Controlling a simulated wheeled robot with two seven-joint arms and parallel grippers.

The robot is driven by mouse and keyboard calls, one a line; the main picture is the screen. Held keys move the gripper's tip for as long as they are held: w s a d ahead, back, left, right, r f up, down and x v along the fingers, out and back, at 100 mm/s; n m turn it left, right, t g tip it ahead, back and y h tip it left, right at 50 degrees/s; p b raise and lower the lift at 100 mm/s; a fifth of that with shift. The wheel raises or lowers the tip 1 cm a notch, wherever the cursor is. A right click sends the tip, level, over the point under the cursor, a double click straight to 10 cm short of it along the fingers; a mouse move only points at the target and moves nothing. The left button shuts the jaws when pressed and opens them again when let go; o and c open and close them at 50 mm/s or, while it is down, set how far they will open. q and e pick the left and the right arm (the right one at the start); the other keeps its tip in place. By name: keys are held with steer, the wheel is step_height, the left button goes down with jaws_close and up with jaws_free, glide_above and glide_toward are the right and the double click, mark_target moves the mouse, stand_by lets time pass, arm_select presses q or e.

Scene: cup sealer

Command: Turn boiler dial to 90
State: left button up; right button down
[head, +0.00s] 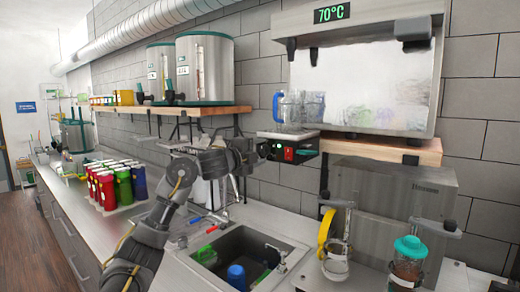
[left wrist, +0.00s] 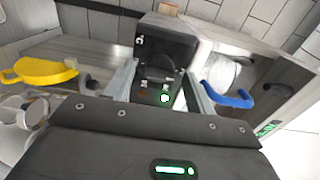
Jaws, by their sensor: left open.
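The boiler (head: 360,85) is a steel box on the wall at upper right in the head view. Its green display (head: 331,14) reads 70°C. My left gripper (head: 258,150) is open, below and left of the boiler, beside a black box with a red switch (head: 289,153). In the left wrist view the open fingers (left wrist: 163,85) spread either side of that black box (left wrist: 165,50); contact is unclear. My right gripper is not in view.
A clear pitcher with a blue handle (head: 279,107) stands above the black box. A wooden shelf (head: 385,147) runs under the boiler. Several coloured cups (head: 115,185) stand at left.

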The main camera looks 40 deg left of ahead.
arm_select(q)
steer(key=shift+w, duration=0.2)
steer(key=shift+c, duration=0.3)
steer(key=c, duration=0.9)
